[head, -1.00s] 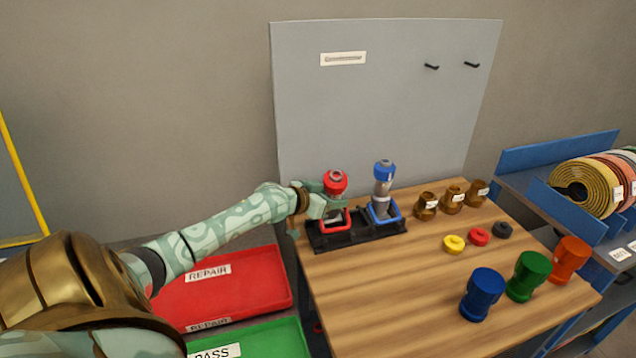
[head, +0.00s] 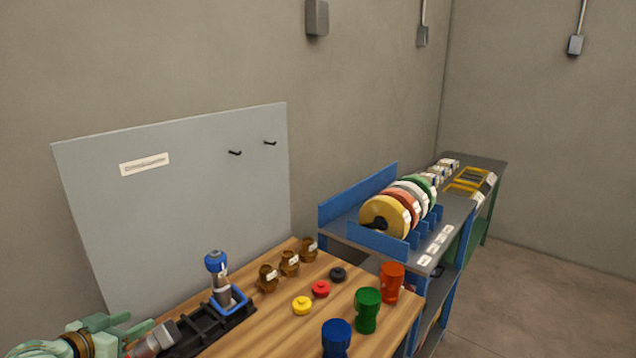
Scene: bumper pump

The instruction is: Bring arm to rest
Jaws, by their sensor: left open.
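My left gripper (head: 128,328) is at the lower left of the head view, open, with its pale green fingers close to a grey cylindrical part (head: 153,339). I cannot tell whether they touch. That part leans at the left end of the black rack (head: 190,335); the red nozzle's head is not clearly visible. The blue-topped nozzle (head: 217,272) stands in the rack's blue-framed place. My right gripper is not in view.
The wooden table (head: 265,335) bears several brass fittings (head: 268,279), small yellow, red and black rings (head: 302,305), and blue, green and orange cups (head: 368,310). A grey board (head: 190,220) stands behind. A blue shelf (head: 360,195) with hose coils (head: 385,215) is at right.

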